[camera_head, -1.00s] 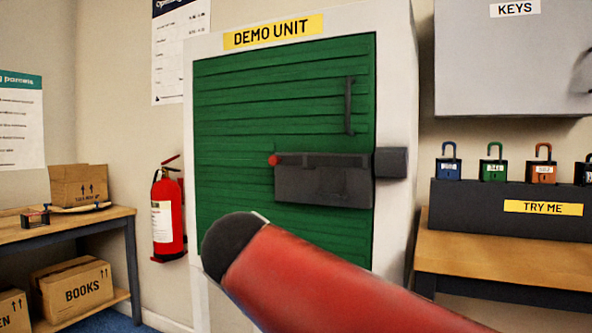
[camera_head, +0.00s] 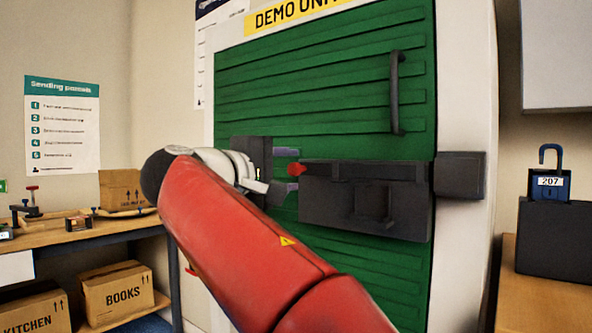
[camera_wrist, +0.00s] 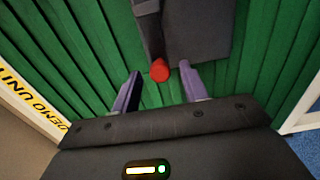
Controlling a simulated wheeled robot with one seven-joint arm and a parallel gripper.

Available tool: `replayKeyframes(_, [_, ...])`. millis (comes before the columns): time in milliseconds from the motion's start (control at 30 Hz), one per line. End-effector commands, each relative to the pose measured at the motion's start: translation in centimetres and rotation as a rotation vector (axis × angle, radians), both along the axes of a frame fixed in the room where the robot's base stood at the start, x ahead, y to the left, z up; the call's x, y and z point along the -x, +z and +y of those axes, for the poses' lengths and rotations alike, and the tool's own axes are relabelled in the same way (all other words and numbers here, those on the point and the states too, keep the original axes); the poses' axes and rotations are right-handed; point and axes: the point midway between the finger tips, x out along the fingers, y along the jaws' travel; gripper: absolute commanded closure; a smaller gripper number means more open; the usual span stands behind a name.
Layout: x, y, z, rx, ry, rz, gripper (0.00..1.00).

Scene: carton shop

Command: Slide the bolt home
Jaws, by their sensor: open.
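The bolt is a dark grey bar and housing (camera_head: 335,205) on the green door (camera_head: 320,110), with a red knob (camera_head: 297,169) at its left end. A dark keeper block (camera_head: 460,175) sits on the white frame to the right. My gripper (camera_head: 287,170) is open just left of the knob, its fingers pointing right. In the wrist view, the red knob (camera_wrist: 160,70) shows just ahead of and between my two spread fingertips (camera_wrist: 159,72). I cannot tell whether a finger touches it. Whether the bar reaches into the keeper is not clear.
A dark vertical handle (camera_head: 395,92) stands out from the door above the bolt. A bench (camera_head: 120,226) with cartons is at left. A blue padlock (camera_head: 549,175) stands on a dark box at right.

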Motion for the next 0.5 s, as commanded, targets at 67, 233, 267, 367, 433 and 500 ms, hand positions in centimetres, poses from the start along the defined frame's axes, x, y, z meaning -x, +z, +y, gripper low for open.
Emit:
replayKeyframes(67, [-0.9, 0.0, -0.7, 0.0, -0.002, 0.0, 0.56])
replayKeyframes(233, [-1.9, 0.0, -1.4, -0.001, 0.001, 0.001, 0.56])
replayKeyframes(267, [-2.0, 0.0, -1.5, -0.001, 0.001, 0.001, 0.56])
replayKeyframes(367, [-2.1, 0.0, -1.6, -0.001, 0.001, 0.001, 0.56])
replayKeyframes(433, [-2.0, 0.0, -1.6, -0.001, 0.001, 0.001, 0.56])
replayKeyframes(500, [-2.0, 0.0, -1.6, -0.001, 0.001, 0.001, 0.56])
